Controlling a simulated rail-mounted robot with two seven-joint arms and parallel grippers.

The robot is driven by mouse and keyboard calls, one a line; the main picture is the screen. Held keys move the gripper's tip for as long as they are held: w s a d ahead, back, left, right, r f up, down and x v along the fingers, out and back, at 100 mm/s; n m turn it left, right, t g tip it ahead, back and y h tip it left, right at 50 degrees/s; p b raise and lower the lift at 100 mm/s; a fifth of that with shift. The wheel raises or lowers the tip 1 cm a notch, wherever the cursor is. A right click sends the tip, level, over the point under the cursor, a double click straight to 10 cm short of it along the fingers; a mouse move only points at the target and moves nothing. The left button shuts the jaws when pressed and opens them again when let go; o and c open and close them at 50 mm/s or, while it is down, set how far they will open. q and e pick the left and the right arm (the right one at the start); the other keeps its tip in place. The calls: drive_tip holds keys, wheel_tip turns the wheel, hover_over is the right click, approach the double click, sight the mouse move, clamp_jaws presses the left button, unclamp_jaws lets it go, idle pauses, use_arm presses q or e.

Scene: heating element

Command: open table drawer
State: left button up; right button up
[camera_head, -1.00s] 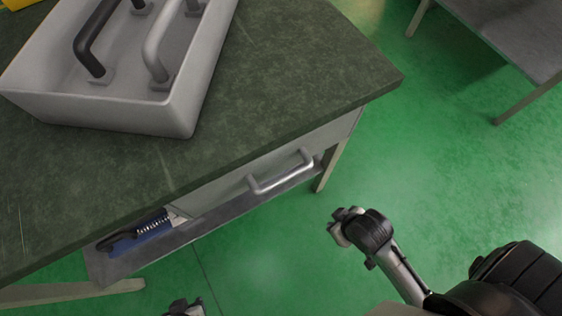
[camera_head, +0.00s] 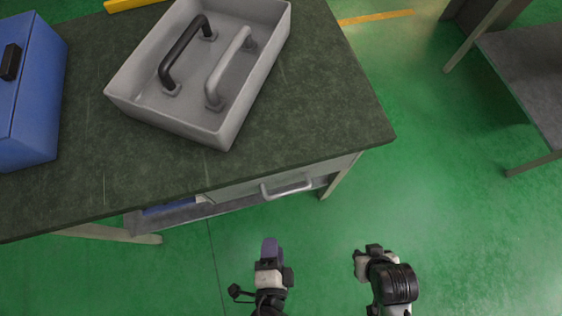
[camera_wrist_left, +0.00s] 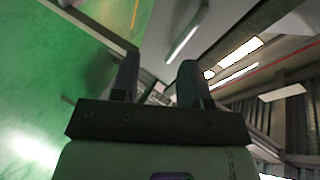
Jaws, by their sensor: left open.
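The table drawer (camera_head: 240,190) sits under the front edge of the dark green tabletop (camera_head: 320,110). Its grey front looks flush below the top, and a silver bar handle (camera_head: 287,189) is on it. My left gripper (camera_head: 270,246) is in front of the drawer, below the handle in the head view, apart from it and empty. The left wrist view shows its two dark fingers (camera_wrist_left: 158,75) spread apart, with a pale bar beyond them that may be the handle. My right gripper (camera_head: 366,256) is to the right over the floor; its jaw gap is not clear.
A grey tray (camera_head: 130,104) with a black handle (camera_head: 185,52) and a grey handle (camera_head: 228,66) is on the tabletop. A blue box (camera_head: 35,100) stands at left. Another table (camera_head: 530,75) is at right. Green floor (camera_head: 460,220) is free between the tables.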

sight(287, 192)
use_arm(q)
drive_tip(key=w+m+b, duration=0.1)
drive_tip(key=w, duration=0.4)
drive_tip(key=w+d+m+t+h+b, duration=0.1)
drive_tip(key=w, duration=0.3)
drive_tip(key=w+d+m+t, duration=0.1)
drive_tip(key=w, duration=0.4)
drive_tip(key=shift+w+d+r+m+h+b, duration=0.15)
drive_tip(key=shift+w+m+h+b, duration=0.15)
drive_tip(key=shift+b, duration=0.1)
clamp_jaws()
